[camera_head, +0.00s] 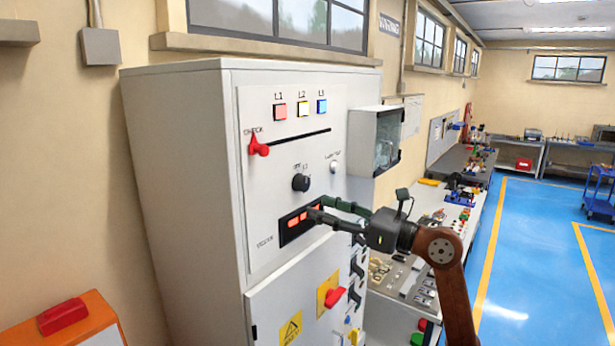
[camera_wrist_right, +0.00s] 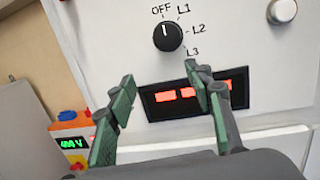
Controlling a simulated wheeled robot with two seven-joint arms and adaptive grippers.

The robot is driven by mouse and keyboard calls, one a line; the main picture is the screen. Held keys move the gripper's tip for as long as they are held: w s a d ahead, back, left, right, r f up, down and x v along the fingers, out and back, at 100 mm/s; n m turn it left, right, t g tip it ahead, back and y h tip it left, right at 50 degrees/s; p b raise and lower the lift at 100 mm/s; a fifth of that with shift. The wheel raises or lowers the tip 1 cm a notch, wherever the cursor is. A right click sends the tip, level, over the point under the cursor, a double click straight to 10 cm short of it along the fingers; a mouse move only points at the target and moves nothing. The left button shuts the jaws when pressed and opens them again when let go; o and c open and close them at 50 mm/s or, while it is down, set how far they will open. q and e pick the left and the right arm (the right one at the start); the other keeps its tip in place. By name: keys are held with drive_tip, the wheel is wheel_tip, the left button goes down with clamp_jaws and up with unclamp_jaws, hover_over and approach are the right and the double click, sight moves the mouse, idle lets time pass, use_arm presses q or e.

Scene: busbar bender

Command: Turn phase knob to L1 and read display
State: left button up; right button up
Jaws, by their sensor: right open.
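The black phase knob (camera_head: 300,183) is on the upper front panel of the grey cabinet. In the right wrist view, the knob (camera_wrist_right: 167,37) has labels OFF, L1, L2 and L3 around it, and its white mark points up towards OFF. The dark display (camera_head: 284,233) with glowing red segments is below the knob. In the right wrist view, the display (camera_wrist_right: 150,106) is partly covered by a finger and its digits are not readable. My right gripper (camera_head: 318,207) is open and empty, in front of the display and below the knob. My left gripper is not in view.
A red lever (camera_head: 259,148) and a round white button (camera_head: 334,167) flank the knob. Red, yellow and blue lamps are above. A grey box (camera_head: 374,140) juts out at the cabinet's right. A green readout (camera_wrist_right: 72,143) shows a voltage in the right wrist view.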

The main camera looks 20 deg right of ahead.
sight(306, 184)
wheel_tip(306, 184, up, 5)
drive_tip(key=d+h, duration=0.2)
drive_tip(key=shift+n, duration=0.4)
drive_tip(key=p+x, duration=0.3)
drive_tip(key=x, duration=0.3)
drive_tip(key=shift+s+a, duration=0.1)
drive_tip(key=shift+a, duration=0.15)
drive_tip(key=shift+w+a+f, duration=0.2)
drive_tip(key=shift+w, duration=0.15)
drive_tip(key=c, duration=1.2)
